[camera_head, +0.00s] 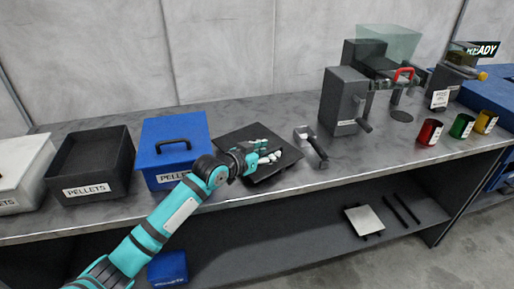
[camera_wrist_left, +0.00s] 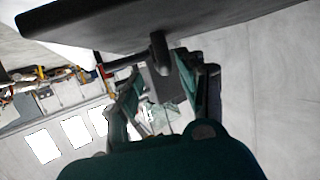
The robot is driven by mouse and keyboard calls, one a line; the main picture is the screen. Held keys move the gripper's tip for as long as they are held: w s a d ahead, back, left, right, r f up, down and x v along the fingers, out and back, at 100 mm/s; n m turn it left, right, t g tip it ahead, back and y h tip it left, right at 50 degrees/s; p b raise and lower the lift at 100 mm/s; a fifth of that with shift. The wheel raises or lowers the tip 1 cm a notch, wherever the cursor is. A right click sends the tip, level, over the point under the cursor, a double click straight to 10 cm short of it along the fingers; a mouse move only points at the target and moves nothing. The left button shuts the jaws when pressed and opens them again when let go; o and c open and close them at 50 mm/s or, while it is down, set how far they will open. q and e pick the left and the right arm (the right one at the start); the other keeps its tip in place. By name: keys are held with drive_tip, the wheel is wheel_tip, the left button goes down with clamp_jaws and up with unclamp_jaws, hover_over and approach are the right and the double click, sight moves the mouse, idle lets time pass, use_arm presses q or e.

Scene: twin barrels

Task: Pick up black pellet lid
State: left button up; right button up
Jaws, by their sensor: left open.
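The black pellet lid (camera_head: 268,171) lies on the grey workbench, to the right of the blue pellet box, partly hidden by my left gripper (camera_head: 262,153). In the left wrist view the lid (camera_wrist_left: 130,22) fills the top edge as a dark slab. Its dark handle (camera_wrist_left: 160,52) juts toward my left gripper (camera_wrist_left: 158,85), near and apparently between the tips of the two fingers. The fingers are spread open, and no grip on the handle shows. My right gripper is not in view.
An open black pellet box (camera_head: 92,165) stands left of the lidded blue pellet box (camera_head: 172,135). A white box (camera_head: 22,172) stands at far left. A metal scoop (camera_head: 311,147) lies right of the lid, before a grey machine (camera_head: 345,100). Red, green and yellow cups (camera_head: 461,126) stand at right.

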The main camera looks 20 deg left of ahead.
use_arm(q)
drive_tip(key=shift+x, duration=1.2)
clamp_jaws()
